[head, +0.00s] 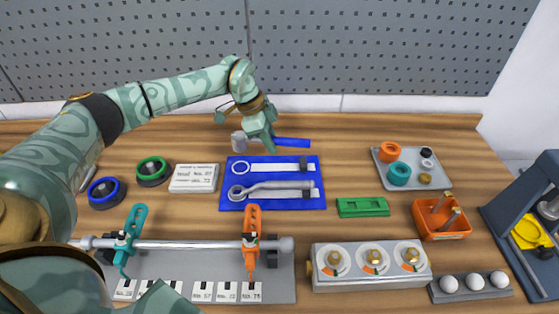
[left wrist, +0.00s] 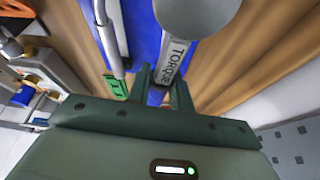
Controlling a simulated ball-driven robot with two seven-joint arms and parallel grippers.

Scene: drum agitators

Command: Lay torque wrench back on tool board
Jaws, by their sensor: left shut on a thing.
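My left gripper (head: 264,143) is shut on the torque wrench, gripping its labelled shank. In the head view the wrench's grey round head (head: 239,141) shows left of the jaws and its blue handle (head: 293,142) to the right. In the left wrist view the torque wrench (left wrist: 173,62) reads "TORQUE" between the fingers (left wrist: 160,82). The blue tool board (head: 275,177) lies just nearer than the gripper. Its far row has an empty white wrench outline (head: 280,167) with a dark block near its right end. A grey wrench (head: 270,187) lies in the nearer row. My right gripper is not seen.
A green tray (head: 363,207) and a grey parts tray (head: 380,176) stand right of the board. A labelled white block (head: 194,178) stands left. A rod fixture (head: 185,245) and a gauge box (head: 371,266) stand nearer. A pegboard (head: 380,45) rises behind.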

